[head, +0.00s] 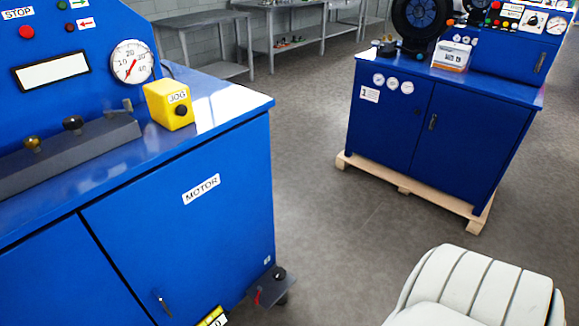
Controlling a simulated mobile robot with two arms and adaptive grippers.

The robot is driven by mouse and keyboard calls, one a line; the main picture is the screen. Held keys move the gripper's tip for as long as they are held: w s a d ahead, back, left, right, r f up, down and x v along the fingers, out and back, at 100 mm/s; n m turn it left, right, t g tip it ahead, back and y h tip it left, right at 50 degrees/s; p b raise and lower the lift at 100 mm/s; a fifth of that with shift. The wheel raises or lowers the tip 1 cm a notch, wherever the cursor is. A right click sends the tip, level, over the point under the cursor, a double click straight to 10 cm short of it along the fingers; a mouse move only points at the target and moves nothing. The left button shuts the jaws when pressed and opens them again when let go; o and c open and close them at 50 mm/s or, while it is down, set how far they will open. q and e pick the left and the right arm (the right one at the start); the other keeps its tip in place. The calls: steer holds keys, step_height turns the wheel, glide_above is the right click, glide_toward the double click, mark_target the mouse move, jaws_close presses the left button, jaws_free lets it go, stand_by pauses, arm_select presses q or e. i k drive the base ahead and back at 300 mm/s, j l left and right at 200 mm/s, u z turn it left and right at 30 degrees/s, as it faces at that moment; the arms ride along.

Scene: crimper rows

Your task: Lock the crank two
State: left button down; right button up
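No part is clearly recognizable as crank two. A blue crimper cabinet (215,225) marked MOTOR fills the left side. A dark grey bar (75,155) on its top carries a brass-coloured knob (32,144) and a black knob (73,123). A small grey fitting (127,105) stands at the bar's right end. A dark plate (262,290) with a red part and a black knob juts from the cabinet's lower right corner.
A yellow JOG box (169,104) sits on the near cabinet's top, beside a round gauge (132,62). A second blue crimper (435,125) stands on a wooden pallet (405,187) at right. Grey floor (330,215) is open between them. Metal tables (285,40) line the back.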

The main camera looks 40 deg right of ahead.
mark_target(259, 288)
steer(key=z, duration=1.05)
